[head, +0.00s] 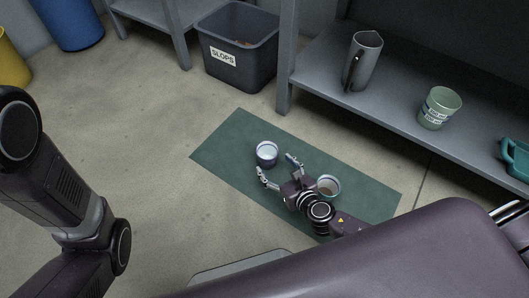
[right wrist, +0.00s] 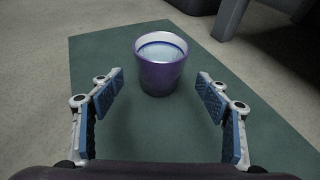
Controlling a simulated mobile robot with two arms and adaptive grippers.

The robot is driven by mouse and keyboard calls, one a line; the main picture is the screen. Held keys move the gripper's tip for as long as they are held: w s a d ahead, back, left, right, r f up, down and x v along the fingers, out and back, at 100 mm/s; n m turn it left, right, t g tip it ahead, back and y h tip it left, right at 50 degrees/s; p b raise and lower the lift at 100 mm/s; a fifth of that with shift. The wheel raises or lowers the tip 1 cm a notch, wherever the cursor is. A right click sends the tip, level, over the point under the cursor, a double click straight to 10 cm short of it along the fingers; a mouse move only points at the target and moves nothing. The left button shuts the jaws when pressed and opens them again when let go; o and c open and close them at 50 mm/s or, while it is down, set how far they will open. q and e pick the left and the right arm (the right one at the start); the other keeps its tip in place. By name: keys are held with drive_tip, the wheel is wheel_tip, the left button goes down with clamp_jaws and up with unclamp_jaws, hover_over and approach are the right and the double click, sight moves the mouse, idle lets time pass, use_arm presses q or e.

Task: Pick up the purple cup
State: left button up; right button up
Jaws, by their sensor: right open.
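The purple cup (head: 266,155) stands upright on the green mat (head: 233,131), with a pale inside. It also shows in the right wrist view (right wrist: 161,71), a little beyond the fingertips and centred between the fingers. My right gripper (head: 277,166) is open and empty, low over the mat, with its fingers pointing toward the cup. In the right wrist view my right gripper (right wrist: 159,78) shows a finger on each side, apart from the cup. My left arm shows at the left of the head view, but its gripper is out of view.
A second cup (head: 328,186) with a brown inside stands on the mat close beside my right gripper. A dark SLOPS bin (head: 238,73) stands behind the mat. A grey shelf (head: 400,83) holds a grey pitcher (head: 362,62), a pale green cup (head: 438,107) and a teal container (head: 516,158).

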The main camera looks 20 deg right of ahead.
sight(272, 163)
drive_tip(key=shift+w+a+f, duration=0.1)
drive_tip(key=shift+w+f, duration=0.15)
drive_tip(key=shift+w, duration=0.25)
drive_tip(key=b+x, duration=0.3)
drive_tip(key=x, duration=0.1)
drive_tip(key=shift+f, duration=0.2)
drive_tip(key=shift+w+b, duration=0.35)
drive_tip(key=shift+w, duration=0.2)
drive_tip(key=c, duration=1.6)
